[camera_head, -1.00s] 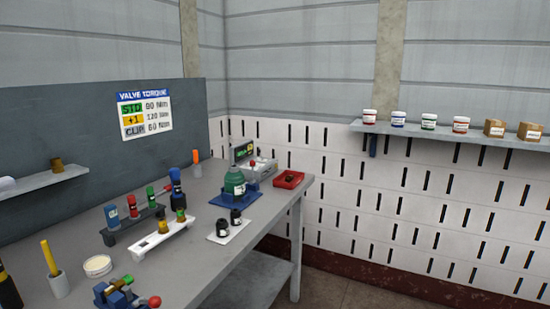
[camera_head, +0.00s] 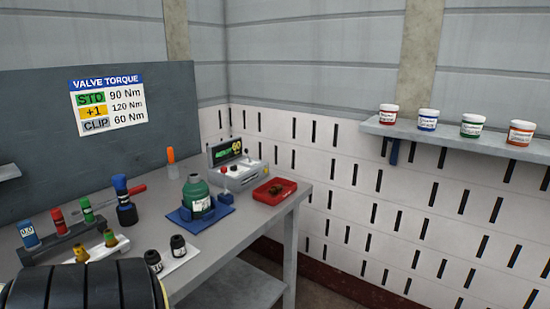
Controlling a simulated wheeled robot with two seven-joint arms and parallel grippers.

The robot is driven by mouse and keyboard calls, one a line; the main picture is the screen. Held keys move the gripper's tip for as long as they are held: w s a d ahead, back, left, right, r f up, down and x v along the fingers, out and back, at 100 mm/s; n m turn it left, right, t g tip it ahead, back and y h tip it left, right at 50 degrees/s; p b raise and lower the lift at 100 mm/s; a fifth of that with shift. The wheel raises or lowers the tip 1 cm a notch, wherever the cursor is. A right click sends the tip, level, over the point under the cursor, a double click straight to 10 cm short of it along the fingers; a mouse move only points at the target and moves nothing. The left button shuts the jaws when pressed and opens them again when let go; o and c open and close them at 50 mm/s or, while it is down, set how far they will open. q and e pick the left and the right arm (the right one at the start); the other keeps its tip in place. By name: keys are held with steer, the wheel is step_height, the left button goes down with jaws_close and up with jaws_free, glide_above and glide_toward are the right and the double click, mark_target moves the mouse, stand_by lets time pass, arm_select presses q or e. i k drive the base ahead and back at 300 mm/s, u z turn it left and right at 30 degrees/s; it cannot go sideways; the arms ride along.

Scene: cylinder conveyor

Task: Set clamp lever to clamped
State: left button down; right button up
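A green cylinder (camera_head: 196,196) stands upright in a blue fixture (camera_head: 222,211) on the bench. A thin upright lever with a red ball tip (camera_head: 222,170) rises at the fixture's back right, close to the grey display unit; I cannot tell which of the two it belongs to, or its setting. Neither of my gripper's fingers shows. A black ridged part with yellow bands (camera_head: 85,290) fills the lower left corner, likely part of my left arm, and hides the near bench.
The grey display unit (camera_head: 240,176) reads 60. A red tray (camera_head: 274,192) sits at the bench's right edge. A rack (camera_head: 58,243) holds coloured sockets, and a blue-black tool (camera_head: 124,203) stands behind. A wall shelf (camera_head: 465,139) holds jars.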

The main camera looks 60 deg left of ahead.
mark_target(223, 170)
steer(key=u, duration=0.55)
steer(key=i, duration=1.1)
steer(key=u, duration=1.35)
steer(key=i, duration=0.2)
steer(key=u, duration=0.15)
